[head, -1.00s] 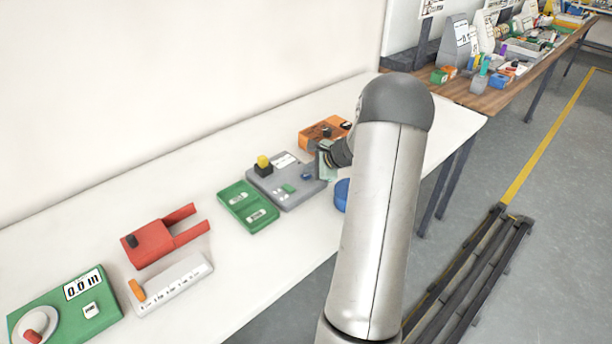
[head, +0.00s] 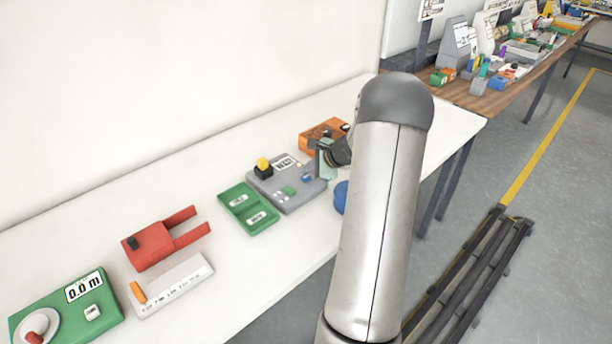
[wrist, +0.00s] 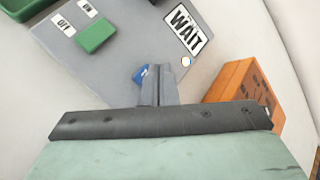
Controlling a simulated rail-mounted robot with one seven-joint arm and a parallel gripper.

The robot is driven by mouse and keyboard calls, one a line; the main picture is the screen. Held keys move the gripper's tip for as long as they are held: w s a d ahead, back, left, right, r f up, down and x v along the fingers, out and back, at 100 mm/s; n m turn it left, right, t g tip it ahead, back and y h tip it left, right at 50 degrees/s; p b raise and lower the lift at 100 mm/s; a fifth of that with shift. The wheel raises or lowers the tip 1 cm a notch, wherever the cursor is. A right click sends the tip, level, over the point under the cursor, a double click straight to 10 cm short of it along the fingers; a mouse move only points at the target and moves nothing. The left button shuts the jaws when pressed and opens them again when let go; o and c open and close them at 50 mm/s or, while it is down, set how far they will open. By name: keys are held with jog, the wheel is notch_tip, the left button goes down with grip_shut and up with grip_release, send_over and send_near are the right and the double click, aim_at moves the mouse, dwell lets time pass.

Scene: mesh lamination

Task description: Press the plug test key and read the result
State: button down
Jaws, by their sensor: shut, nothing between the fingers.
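A grey plug tester (head: 290,196) stands on the white bench, with a yellow plug (head: 263,164) in a black socket at its back left. Its display (head: 287,162) reads WAIT, and this is clear in the wrist view (wrist: 185,27). A blue key (head: 307,178) is at its right side; in the wrist view the key (wrist: 140,74) is partly hidden by my fingertips. My gripper (wrist: 160,72) is shut and empty, with its tips right at the blue key. Whether they touch it I cannot tell.
An orange box (head: 322,132) stands close behind my gripper. A red fork-shaped fixture (head: 150,246), a white strip (head: 175,287) and a green meter (head: 65,315) are farther left. A blue round object (head: 341,196) is partly behind my arm.

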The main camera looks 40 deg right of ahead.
aim_at(309, 178)
jog(key=shift+r, duration=0.15)
jog(key=shift+r+p, duration=1.55)
jog(key=shift+r, duration=0.85)
jog(key=s+a+r+n+g, duration=0.2)
jog(key=s+a+n, duration=0.15)
jog(key=a, duration=0.45)
jog(key=s+a+r+n+g+y, duration=0.1)
jog(key=s+a+r+n, duration=0.15)
jog(key=a+n, duration=0.45)
jog(key=s+a+r+n+g, duration=0.2)
jog(key=a, duration=0.8)
jog(key=s+a+n+g+h, duration=0.1)
jog(key=s+a+n, duration=0.3)
jog(key=s, duration=0.6)
jog(key=s+a+n+g+h, duration=0.2)
jog(key=s+a+n, duration=0.3)
jog(key=s, duration=0.5)
jog(key=shift+a+r+n+h, duration=0.15)
jog(key=shift+r+n+h, duration=0.2)
jog(key=shift+n, duration=0.8)
